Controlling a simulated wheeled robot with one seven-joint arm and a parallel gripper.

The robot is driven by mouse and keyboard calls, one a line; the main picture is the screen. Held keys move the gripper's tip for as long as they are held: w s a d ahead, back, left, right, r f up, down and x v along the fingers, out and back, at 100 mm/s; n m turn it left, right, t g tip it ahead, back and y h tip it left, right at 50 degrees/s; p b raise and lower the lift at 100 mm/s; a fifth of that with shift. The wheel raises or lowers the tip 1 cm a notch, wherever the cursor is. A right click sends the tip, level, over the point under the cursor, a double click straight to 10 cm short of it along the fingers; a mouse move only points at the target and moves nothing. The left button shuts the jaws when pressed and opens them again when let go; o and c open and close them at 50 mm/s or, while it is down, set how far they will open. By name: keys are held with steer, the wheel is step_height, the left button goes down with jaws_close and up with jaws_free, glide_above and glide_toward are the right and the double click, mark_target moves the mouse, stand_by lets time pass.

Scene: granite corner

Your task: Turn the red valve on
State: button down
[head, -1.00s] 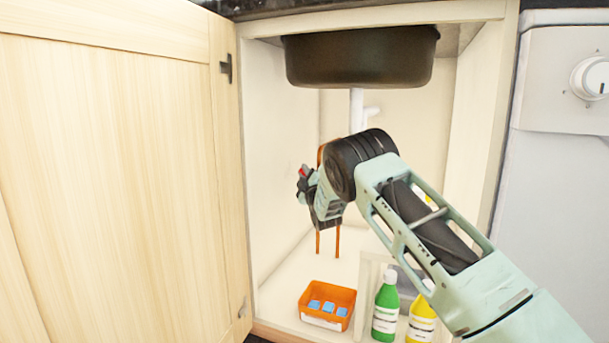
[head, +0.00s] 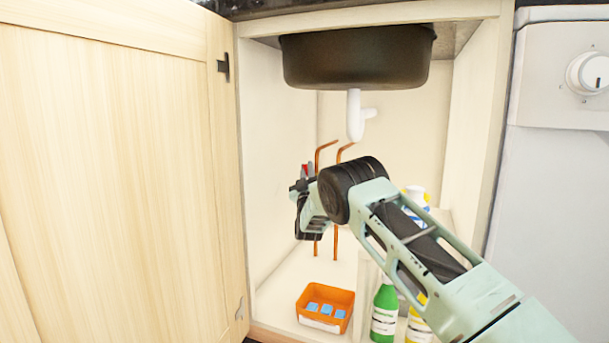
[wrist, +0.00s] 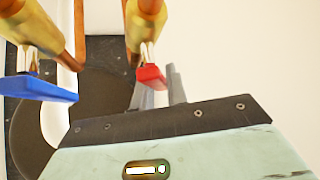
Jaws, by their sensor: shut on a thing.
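The red valve's handle (wrist: 151,77) sits under a brass valve body (wrist: 146,22) in the wrist view. My gripper (wrist: 157,82) is shut on this handle, its grey fingers close about it. In the head view my gripper (head: 302,184) is at the left inside the cabinet, by the copper pipes (head: 336,243). Only a little red shows there, and my wrist hides most of the valve. In the wrist view a second valve with a blue handle (wrist: 40,88) is to the left, apart from my fingers.
A dark sink basin (head: 357,62) with a white drain pipe (head: 354,115) hangs above. An orange bin (head: 326,325) with blue blocks, a green bottle (head: 384,312) and a yellow bottle (head: 418,330) stand below. The open cabinet door (head: 120,170) is at the left.

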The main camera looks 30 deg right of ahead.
steer(key=m+g+h, duration=0.2)
steer(key=m+h, duration=0.1)
steer(key=m, duration=0.1)
steer(key=s+m+g+h, duration=0.1)
steer(key=m+g+h, duration=0.1)
steer(key=m+h, duration=0.1)
steer(key=d+m+g+h, duration=0.1)
steer(key=m+g+h, duration=0.1)
steer(key=m+h, duration=0.1)
steer(key=shift+s+r+m, duration=0.1)
steer(key=shift+s+m, duration=0.15)
steer(key=shift+m, duration=0.55)
steer(key=shift+d+g, duration=0.1)
steer(key=shift+g, duration=0.2)
steer(key=c, duration=1.4)
jaws_free()
steer(key=p+v, duration=0.8)
steer(key=v, duration=0.9)
steer(key=shift+f+p, duration=0.3)
steer(key=shift+p, duration=0.05)
steer(key=shift+r, duration=0.1)
